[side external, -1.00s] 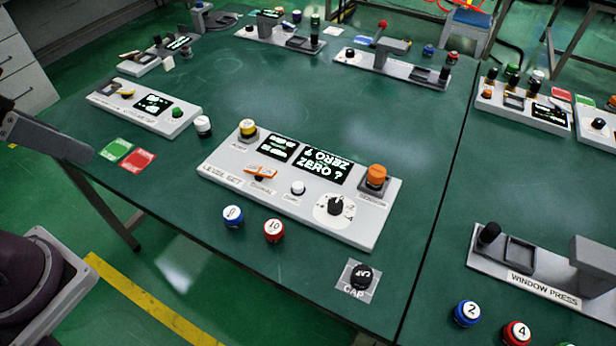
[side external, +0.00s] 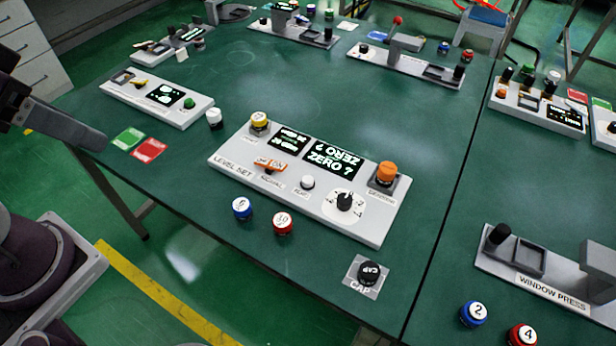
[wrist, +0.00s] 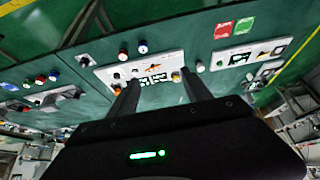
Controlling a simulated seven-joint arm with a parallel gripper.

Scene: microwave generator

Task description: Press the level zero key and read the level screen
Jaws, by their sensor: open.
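The LEVEL SET panel (side external: 225,166) stands mid-table in the side view. Its large level screen (side external: 333,159) reads "ZERO ?", with the same words inverted above. The smaller screen (side external: 289,140) beside it is too small to read surely. A white key (side external: 307,182) sits in front of the screens; its label is unclear, so I cannot confirm it is the zero key. My gripper (wrist: 160,77) shows in the wrist view, open and empty, its two dark fingers apart. The panel (wrist: 107,73) lies beyond the fingertips, which partly cover it. I see no contact with the key.
The panel also carries a yellow knob (side external: 259,121), an orange lever (side external: 270,165), a black dial (side external: 345,202) and an orange knob (side external: 386,174). Blue (side external: 242,208), red (side external: 282,222) and black (side external: 370,272) caps stand in front.

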